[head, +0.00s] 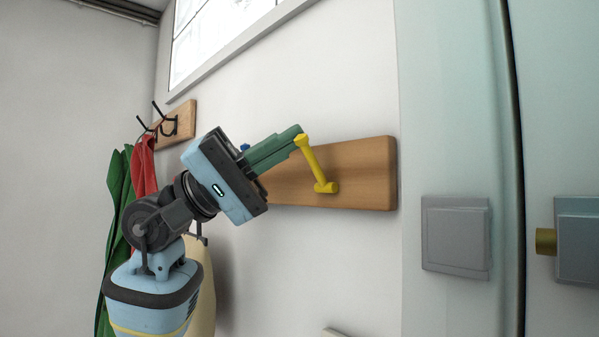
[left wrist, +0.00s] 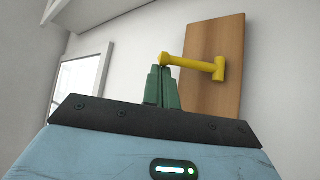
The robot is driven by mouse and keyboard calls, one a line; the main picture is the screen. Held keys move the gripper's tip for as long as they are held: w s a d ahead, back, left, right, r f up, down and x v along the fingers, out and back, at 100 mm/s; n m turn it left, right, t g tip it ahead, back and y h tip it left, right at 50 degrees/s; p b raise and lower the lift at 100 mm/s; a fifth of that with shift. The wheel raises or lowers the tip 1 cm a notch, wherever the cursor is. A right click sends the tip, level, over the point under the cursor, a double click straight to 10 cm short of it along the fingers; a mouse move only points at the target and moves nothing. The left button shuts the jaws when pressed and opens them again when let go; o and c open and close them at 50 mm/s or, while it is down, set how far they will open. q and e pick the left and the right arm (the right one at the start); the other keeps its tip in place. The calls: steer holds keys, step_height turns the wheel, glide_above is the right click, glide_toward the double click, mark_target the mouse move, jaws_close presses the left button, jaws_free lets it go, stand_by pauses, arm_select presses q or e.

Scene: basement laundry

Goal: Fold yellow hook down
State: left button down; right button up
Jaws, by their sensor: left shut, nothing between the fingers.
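The yellow hook (head: 315,166) is mounted near the right end of a wooden board (head: 365,172) on the wall. Its arm sticks out from its base and slants up to the left in the head view. My left gripper (head: 298,135) is shut and empty, with its green fingertips at the hook's outer end. In the left wrist view the hook (left wrist: 195,63) lies just beyond the closed fingertips (left wrist: 161,72), at their upper right. Fingertips and hook end look very close; I cannot tell whether they touch. My right gripper is not in view.
A second wooden rack (head: 180,124) with black hooks holds a red cloth (head: 144,165) and a green cloth (head: 119,205) at the left. A grey switch plate (head: 456,237) and a pale door panel are at the right. A window (head: 215,30) is above.

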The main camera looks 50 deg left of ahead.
arm_select(q)
steer(key=f+m+h+b, duration=0.1)
steer(key=s+f+m+g+h+b, duration=0.1)
steer(key=m+b, duration=0.1)
steer(key=f+m+g+h+b, duration=0.1)
steer(key=m+b, duration=0.1)
steer(key=shift+s+d+h, duration=0.1)
steer(key=shift+s+h, duration=0.3)
steer(key=shift+r, duration=0.15)
steer(key=b, duration=0.3)
glide_toward(296, 143)
steer(key=shift+v, duration=1)
